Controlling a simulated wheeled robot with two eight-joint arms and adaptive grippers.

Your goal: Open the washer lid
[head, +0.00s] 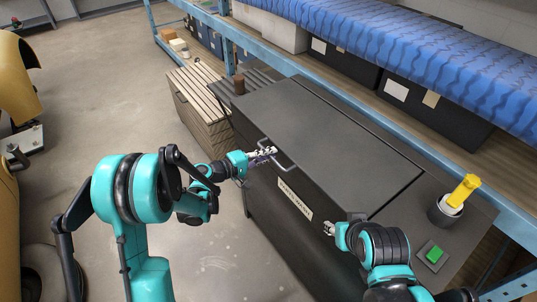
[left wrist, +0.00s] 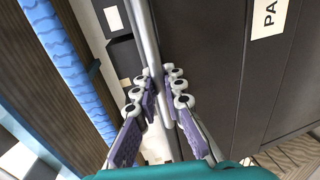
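The washer is a long dark grey box with a flat lid (head: 330,130), which lies closed in the head view. A grey bar handle (head: 276,152) sticks out at the lid's front left edge. My left gripper (head: 263,153) is at this handle. In the left wrist view, the handle bar (left wrist: 144,35) runs between the two fingers of my left gripper (left wrist: 160,82), whose tips are close in on both sides of it. My right gripper (head: 329,228) is by the washer's front, right of the label, away from the handle; its finger gap is too small to read.
A white label (head: 295,200) is on the washer's front. On its right end stand a dark cup with a yellow object (head: 463,190) and a green button (head: 434,254). A blue-framed shelf with dark bins runs behind. A slatted crate (head: 203,100) stands left; the floor in front is clear.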

